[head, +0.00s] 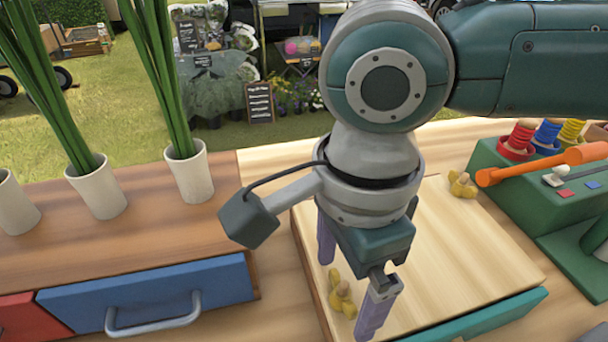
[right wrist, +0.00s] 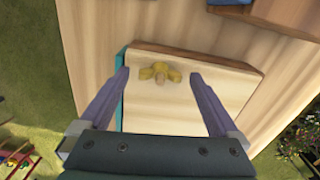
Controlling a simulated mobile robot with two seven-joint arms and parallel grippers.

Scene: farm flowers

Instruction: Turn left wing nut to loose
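The left wing nut (head: 342,292) is yellow with rounded lobes and a tan centre stud. It sits on a pale wooden board (head: 480,250) near its left edge. It also shows in the right wrist view (right wrist: 160,74). My right gripper (head: 352,274) is open and points down over this nut. In the right wrist view its purple fingertips (right wrist: 159,76) appear one on each side of the nut, with clear gaps. How high they are above the board is hard to tell. A second yellow wing nut (head: 462,184) sits at the board's far right. My left gripper is not in view.
A green box (head: 520,190) with colored spools and an orange-handled tool (head: 540,165) stands right of the board. A drawer unit with a blue drawer (head: 150,295) and white vases of green stems (head: 189,172) stands left.

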